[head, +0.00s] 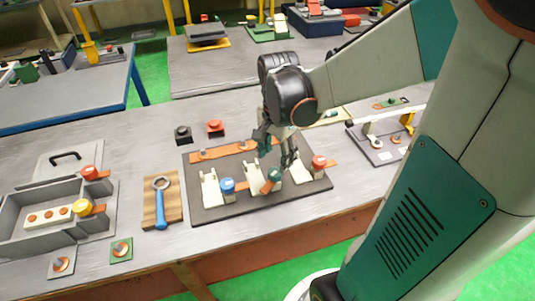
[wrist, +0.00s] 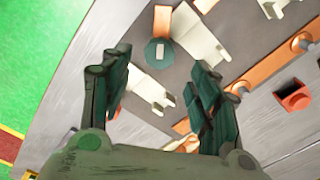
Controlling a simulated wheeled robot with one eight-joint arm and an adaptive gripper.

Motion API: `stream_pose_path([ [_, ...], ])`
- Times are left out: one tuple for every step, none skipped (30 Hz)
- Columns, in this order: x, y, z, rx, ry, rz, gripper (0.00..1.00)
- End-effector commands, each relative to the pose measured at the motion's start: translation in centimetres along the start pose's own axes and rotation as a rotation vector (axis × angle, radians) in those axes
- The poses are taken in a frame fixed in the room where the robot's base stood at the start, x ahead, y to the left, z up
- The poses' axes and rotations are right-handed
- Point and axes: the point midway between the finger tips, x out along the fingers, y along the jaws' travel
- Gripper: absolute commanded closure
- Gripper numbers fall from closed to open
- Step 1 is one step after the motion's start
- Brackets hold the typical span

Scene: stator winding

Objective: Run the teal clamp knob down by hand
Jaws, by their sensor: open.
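The teal clamp knob (head: 274,176) sits on the middle of three cream clamps on a dark plate (head: 207,214). In the wrist view the knob (wrist: 158,52) appears round, with a pale mark on top, framed between the ends of my fingers. My gripper (head: 281,156) is open and empty, pointing down close above the middle clamp. It also shows in the wrist view (wrist: 160,64), with a finger on each side and a clear gap between them. The cream middle clamp (wrist: 148,88) runs below the knob there. I cannot tell the exact height of the fingertips over the knob.
A blue knob (head: 228,186) stands left of the teal one and a red knob (head: 319,163) right. Black (head: 183,133) and red (head: 215,127) blocks stand behind the plate. A wrench (head: 160,203) lies on a wooden board at left, near a grey tray (head: 17,218).

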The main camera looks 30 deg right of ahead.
Motion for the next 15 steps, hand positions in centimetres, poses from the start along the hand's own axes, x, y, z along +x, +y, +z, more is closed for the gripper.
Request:
stream_pose_path([
  [-0.6,0.0,0.0,0.0,0.0,0.0,0.44],
  [-0.9,0.0,0.0,0.0,0.0,0.0,0.44],
  [-1.2,0.0,0.0,0.0,0.0,0.0,0.44],
  [-1.3,0.1,0.0,0.0,0.0,0.0,0.44],
  [-1.5,0.1,0.0,0.0,0.0,0.0,0.44],
  [-1.7,0.1,0.0,0.0,0.0,0.0,0.44],
  [-1.8,0.1,0.0,0.0,0.0,0.0,0.44],
  [-1.8,0.1,0.1,0.0,0.0,0.0,0.44],
  [-1.9,0.1,0.1,0.0,0.0,0.0,0.44],
  [-1.9,0.1,0.1,0.0,0.0,0.0,0.44],
  [-1.9,0.1,0.1,0.0,0.0,0.0,0.44],
  [-1.9,0.1,0.1,0.0,0.0,0.0,0.44],
  [-1.9,0.1,0.1,0.0,0.001,0.0,0.44],
  [-1.9,0.1,0.1,0.0,0.001,0.0,0.44],
  [-1.9,0.2,0.1,0.0,0.001,0.0,0.44],
])
